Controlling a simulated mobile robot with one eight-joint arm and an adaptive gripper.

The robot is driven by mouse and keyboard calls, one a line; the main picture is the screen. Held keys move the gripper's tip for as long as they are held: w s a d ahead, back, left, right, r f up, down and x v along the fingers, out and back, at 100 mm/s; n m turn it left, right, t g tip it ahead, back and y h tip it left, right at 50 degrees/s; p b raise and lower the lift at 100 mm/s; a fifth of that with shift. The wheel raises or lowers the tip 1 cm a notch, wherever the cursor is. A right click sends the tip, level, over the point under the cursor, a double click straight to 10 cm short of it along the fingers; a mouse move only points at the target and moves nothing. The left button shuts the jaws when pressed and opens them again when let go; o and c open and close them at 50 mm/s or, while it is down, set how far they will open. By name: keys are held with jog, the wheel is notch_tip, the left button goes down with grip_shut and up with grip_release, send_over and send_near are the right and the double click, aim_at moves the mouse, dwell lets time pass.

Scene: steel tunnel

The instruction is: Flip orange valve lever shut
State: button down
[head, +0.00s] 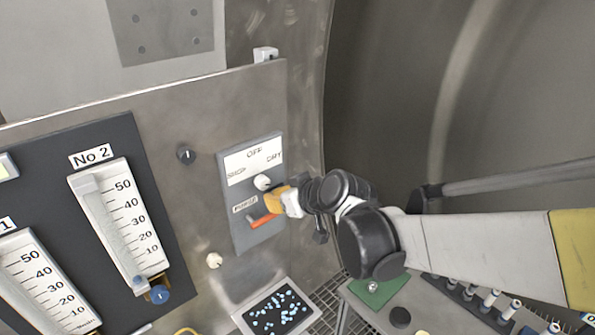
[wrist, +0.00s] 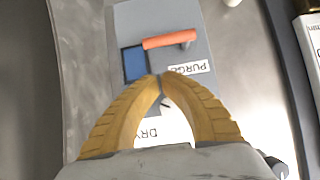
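The orange lever (head: 263,222) is on a grey switch panel (head: 238,228), below the white PURGE label (head: 244,204). In the wrist view the lever (wrist: 170,40) lies crosswise, beside a blue square (wrist: 135,63); that view is upside down. My gripper (head: 272,204) is in front of the panel, just above the lever in the head view. In the wrist view the yellow fingertips (wrist: 160,76) meet over the panel near the PURGE label (wrist: 190,68), with nothing seen between them. The fingertips look apart from the lever.
A white selector knob (head: 262,182) sits under the OFF/DRY plate (head: 254,160), close to my gripper. A black knob (head: 185,154) and the No 2 gauge (head: 118,225) are to the left. A bench with a green mat (head: 378,290) and small bottles stands below right.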

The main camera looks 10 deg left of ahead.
jog(key=shift+w+a+f, duration=0.1)
jog(key=shift+f, duration=0.85)
jog(key=shift+w+a+f, duration=0.1)
jog(key=shift+f, duration=0.8)
